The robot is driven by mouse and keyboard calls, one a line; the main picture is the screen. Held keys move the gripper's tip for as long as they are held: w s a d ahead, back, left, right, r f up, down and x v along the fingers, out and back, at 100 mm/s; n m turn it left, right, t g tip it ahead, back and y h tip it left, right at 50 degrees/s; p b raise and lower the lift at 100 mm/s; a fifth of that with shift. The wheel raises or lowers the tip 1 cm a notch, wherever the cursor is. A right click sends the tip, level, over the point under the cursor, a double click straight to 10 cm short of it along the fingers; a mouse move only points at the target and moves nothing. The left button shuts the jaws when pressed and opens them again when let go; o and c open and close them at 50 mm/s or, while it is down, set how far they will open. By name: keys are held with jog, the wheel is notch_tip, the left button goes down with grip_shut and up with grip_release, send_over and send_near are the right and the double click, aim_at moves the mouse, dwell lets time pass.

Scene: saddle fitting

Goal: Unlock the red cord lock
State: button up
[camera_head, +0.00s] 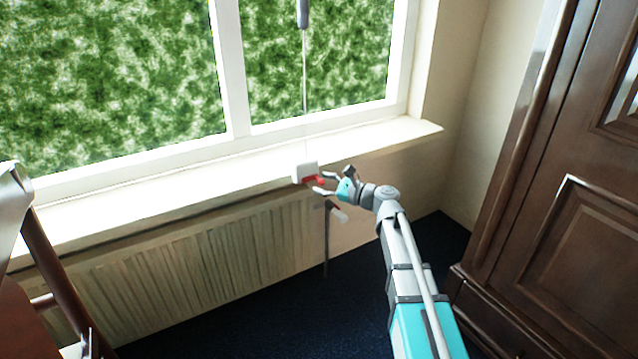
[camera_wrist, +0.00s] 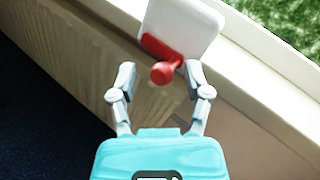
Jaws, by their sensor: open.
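The red cord lock (camera_head: 315,181) is a red lever with a round knob on a small white block (camera_head: 305,171) at the window sill's front edge. In the wrist view the red lever (camera_wrist: 162,71) sticks out from the lower part of the white block (camera_wrist: 181,26). A thin cord (camera_head: 305,95) runs up from the block to a grey handle (camera_head: 302,13). My gripper (camera_head: 325,184) is open, with its fingers pointing at the block. In the wrist view the red knob lies between and just beyond the fingertips (camera_wrist: 160,72); I cannot tell whether they touch it.
A white sill (camera_head: 380,137) runs below the window. A dark wooden cabinet (camera_head: 560,215) stands at right and wooden furniture (camera_head: 45,265) at left.

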jog(key=shift+w+a, duration=0.15)
jog(key=shift+a, duration=0.2)
